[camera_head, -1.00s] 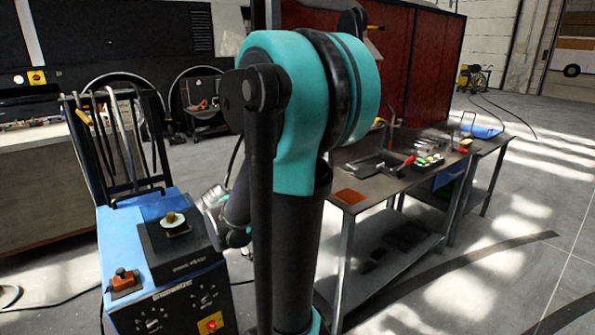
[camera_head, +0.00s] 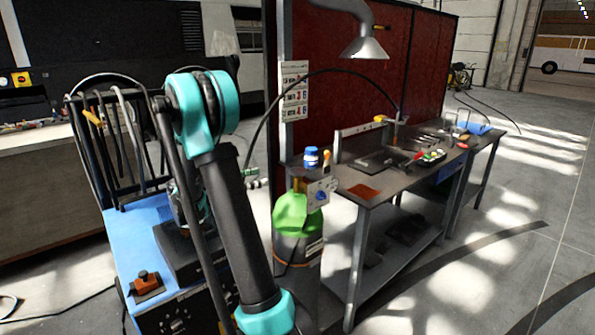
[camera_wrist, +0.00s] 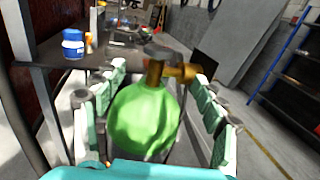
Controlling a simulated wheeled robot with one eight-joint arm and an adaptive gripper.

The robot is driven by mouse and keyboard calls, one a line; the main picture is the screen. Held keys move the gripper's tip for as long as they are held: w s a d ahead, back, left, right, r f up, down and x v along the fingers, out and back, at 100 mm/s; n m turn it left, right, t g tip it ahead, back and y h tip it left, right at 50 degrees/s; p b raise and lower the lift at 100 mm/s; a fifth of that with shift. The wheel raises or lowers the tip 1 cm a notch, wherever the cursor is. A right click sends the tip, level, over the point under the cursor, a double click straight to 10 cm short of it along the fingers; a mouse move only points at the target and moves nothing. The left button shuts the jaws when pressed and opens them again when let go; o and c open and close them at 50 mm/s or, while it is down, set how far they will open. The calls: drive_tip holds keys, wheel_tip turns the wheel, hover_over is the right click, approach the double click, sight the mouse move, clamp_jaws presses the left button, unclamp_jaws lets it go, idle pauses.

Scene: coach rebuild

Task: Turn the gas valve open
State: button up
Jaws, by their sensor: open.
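The gas cylinder has a green top (camera_head: 295,215) and stands at the near left end of the workbench. In the wrist view its green shoulder (camera_wrist: 143,122) lies ahead, between the fingers. The brass valve (camera_wrist: 156,72) sits on top with a dark round knob (camera_wrist: 157,51) and an outlet pointing right. My gripper (camera_wrist: 161,80) is open, its green-padded fingers spread to either side of the valve. I see no contact with the knob, and the remaining distance is hard to judge. In the head view my arm hides most of the gripper, and the brass valve is not clear.
The workbench (camera_head: 362,207) carries a blue-lidded jar (camera_head: 311,159), tools and a tray. The blue welding cart (camera_head: 140,222) stands left. A lamp hood (camera_head: 364,48) hangs over the bench.

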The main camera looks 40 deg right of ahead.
sight(298, 169)
drive_tip(key=s+d, duration=0.1)
drive_tip(key=d, duration=0.4)
drive_tip(key=s+d, duration=0.1)
drive_tip(key=d, duration=0.9)
drive_tip(key=shift+s+d, duration=0.15)
drive_tip(key=shift+s, duration=0.25)
drive_tip(key=shift+c, duration=0.2)
drive_tip(key=c, duration=1.1)
drive_tip(key=shift+c, duration=0.2)
